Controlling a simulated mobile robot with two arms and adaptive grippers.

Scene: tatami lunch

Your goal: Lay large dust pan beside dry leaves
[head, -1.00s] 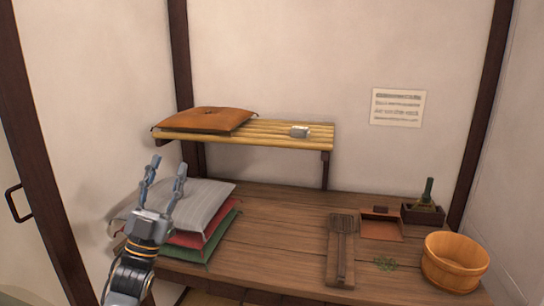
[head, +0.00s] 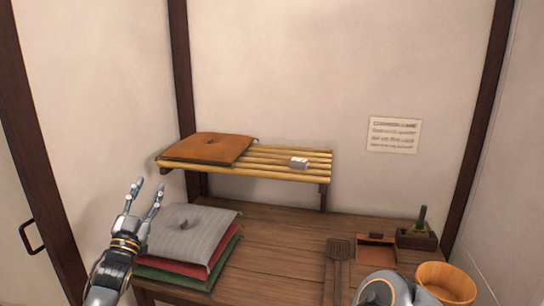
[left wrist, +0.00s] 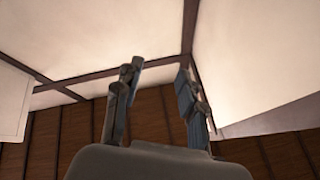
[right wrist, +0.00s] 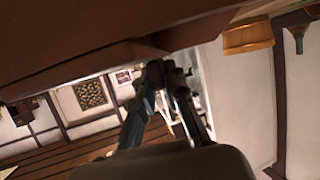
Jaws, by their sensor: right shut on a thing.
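The large dust pan (right wrist: 85,45) is a broad, smooth brown shape filling the upper left of the right wrist view, seen very close. My right gripper (right wrist: 168,80) is shut on its edge. In the head view, grey parts of my right arm (head: 392,291) show at the bottom; the right fingers and the held pan do not show. The dry leaves are not visible in the head view now; my right arm covers that part of the table. My left gripper (head: 146,192) is open and empty beside the grey cushion; its spread fingers also show in the left wrist view (left wrist: 158,95).
The wooden table (head: 280,255) has clear room in its middle. Stacked cushions (head: 192,232) are left, under a slatted shelf (head: 290,165).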

